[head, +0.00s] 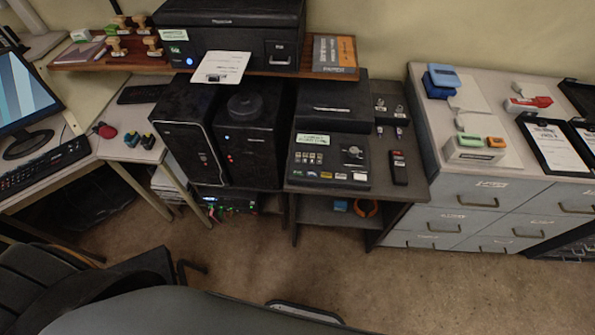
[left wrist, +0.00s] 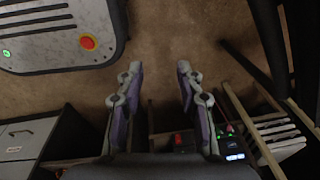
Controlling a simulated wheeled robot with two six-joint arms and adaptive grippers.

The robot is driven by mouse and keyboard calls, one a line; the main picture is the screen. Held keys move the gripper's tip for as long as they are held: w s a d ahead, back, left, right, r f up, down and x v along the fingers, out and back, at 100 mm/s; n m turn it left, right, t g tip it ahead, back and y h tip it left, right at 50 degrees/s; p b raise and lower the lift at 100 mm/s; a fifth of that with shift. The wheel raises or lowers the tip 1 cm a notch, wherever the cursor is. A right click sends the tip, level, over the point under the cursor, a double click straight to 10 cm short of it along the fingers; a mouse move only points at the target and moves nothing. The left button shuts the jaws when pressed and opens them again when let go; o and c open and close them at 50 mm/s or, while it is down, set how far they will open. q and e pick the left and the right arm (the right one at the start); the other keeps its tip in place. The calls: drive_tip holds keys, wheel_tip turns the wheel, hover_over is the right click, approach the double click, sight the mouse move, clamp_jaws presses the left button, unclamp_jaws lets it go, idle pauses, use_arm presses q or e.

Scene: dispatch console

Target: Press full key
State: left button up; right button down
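A dark console device (head: 328,160) sits on the low dark desk in the middle of the head view. It has a pale green label at its top left, small buttons, a round silver knob, and a row of coloured keys (head: 342,176) along its front edge. The key labels are too small to read, so I cannot tell which is the full key. My left gripper (left wrist: 160,85) shows in the left wrist view, its two fingers spread apart with nothing between them, above bare floor. Neither gripper shows in the head view.
A black handset (head: 399,168) lies right of the console. Two black towers (head: 190,140) stand to its left, a printer (head: 230,35) on a shelf behind. Grey drawer cabinets (head: 470,200) stand at right. The brown floor (head: 270,265) in front is mostly clear.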

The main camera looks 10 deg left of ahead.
use_arm(q)
clamp_jaws()
idle(1.2)
